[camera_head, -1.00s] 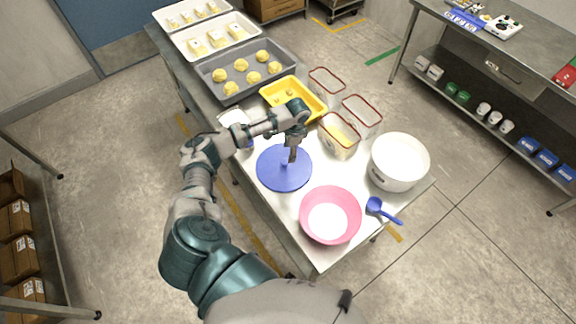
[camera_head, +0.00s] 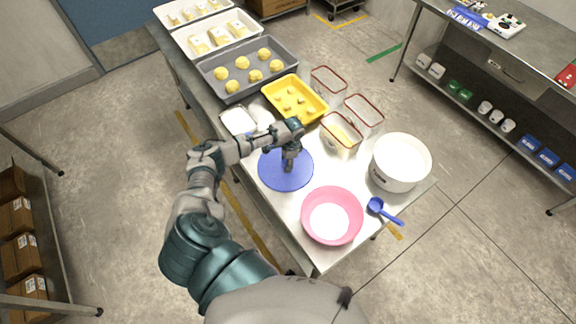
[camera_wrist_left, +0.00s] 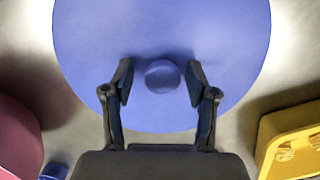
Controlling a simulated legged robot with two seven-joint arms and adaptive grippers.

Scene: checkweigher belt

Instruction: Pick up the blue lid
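The blue lid (camera_head: 286,174) is a round disc lying flat on the metal table, left of the pink bowl. In the left wrist view the lid (camera_wrist_left: 160,40) fills the upper middle, with a round knob (camera_wrist_left: 162,76) at its centre. My left gripper (camera_head: 289,167) points down over the lid. In the left wrist view the left gripper (camera_wrist_left: 160,80) is open, with one finger on each side of the knob and a gap on both sides. My right gripper is not in view.
A pink bowl (camera_head: 332,216), a white tub (camera_head: 400,162) and a blue scoop (camera_head: 384,211) stand near the lid. A yellow tray (camera_head: 294,98), clear red-rimmed containers (camera_head: 341,134) and a grey tray of dough balls (camera_head: 247,68) lie behind.

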